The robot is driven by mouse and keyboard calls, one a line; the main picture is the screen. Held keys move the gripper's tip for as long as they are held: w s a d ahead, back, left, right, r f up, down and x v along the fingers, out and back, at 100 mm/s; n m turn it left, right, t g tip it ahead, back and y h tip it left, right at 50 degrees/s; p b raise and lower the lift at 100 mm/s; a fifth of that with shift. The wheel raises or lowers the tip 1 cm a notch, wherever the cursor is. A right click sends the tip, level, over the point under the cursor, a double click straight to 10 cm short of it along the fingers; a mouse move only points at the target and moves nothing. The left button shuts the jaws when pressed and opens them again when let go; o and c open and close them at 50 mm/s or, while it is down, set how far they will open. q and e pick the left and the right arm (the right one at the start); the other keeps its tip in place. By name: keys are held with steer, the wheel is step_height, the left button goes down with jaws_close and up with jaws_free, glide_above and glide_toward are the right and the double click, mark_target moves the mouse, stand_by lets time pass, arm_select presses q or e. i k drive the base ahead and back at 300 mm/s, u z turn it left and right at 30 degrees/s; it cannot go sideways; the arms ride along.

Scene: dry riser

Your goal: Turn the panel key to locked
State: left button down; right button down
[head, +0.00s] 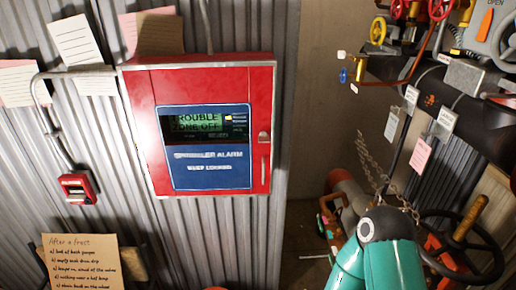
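The red alarm panel (140,120) hangs on the corrugated wall, left of centre in the head view. Its blue face (210,178) reads "SPRINKLER ALARM" and "KEEP LOCKED", and its display (207,123) reads "TROUBLE ZONE OFF". A small pale fitting (264,137), which looks like the key or lock, sits on the panel's right edge. A thin upright bar (263,172) is below it. The key's turn position is too small to read. Neither gripper is in view. A teal arm link, apparently mine, shows at the lower right, apart from the panel.
A small red call box (77,187) and conduit (42,100) are left of the panel. Paper notes (75,40) hang around it. Pipes with valves (377,30), a chain (372,165) and a dark handwheel (490,262) crowd the right. The space before the panel is clear.

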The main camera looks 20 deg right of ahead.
mark_target(263, 139)
steer(key=z, duration=0.7)
steer(key=k, duration=1.8)
steer(key=u, duration=0.8)
steer(key=i, duration=1.7)
steer(key=z, duration=0.05)
